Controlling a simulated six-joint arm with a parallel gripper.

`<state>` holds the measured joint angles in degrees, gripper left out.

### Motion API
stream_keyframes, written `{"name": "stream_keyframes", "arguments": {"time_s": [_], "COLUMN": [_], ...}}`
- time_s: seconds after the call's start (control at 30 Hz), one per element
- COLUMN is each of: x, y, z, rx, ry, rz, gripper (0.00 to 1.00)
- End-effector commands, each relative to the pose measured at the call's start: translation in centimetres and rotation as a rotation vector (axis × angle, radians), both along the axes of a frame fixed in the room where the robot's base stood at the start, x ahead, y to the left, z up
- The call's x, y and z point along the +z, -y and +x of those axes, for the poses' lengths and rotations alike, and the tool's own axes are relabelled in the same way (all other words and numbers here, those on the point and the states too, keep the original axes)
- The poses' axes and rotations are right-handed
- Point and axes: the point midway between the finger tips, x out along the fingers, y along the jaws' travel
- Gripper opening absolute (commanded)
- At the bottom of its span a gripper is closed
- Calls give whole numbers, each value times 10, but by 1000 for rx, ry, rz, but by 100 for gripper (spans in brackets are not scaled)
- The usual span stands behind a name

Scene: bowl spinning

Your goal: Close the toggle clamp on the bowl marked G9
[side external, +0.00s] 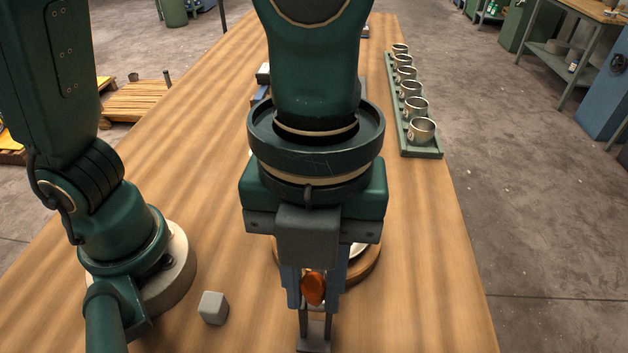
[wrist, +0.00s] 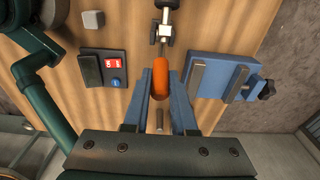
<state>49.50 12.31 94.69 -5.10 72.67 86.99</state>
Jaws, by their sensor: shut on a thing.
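The toggle clamp's orange handle (side external: 313,288) stands between the two blue fingers of my gripper (side external: 315,296), which is shut on it. In the wrist view the handle (wrist: 160,82) points back towards my gripper (wrist: 160,88), and the clamp's metal body (wrist: 162,22) is at the top edge. A round wooden piece (side external: 372,266) with a pale metal rim (side external: 358,250) shows behind my gripper, mostly hidden. I cannot read a G9 mark in either view, and my wrist hides most of the work.
A green rack (side external: 428,153) holds several metal bowls (side external: 421,130) at the right. A grey cube (side external: 213,308) lies at the left front. The wrist view shows a control box (wrist: 112,68) left and a blue fixture (wrist: 218,76) right. The table's right front is clear.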

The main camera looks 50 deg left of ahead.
Motion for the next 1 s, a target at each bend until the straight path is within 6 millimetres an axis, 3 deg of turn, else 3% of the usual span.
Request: {"name": "stream_keyframes", "arguments": {"time_s": [1.0], "x": [4], "y": [-20], "z": [19], "rx": [2], "ry": [-117], "rz": [-114], "gripper": [0]}}
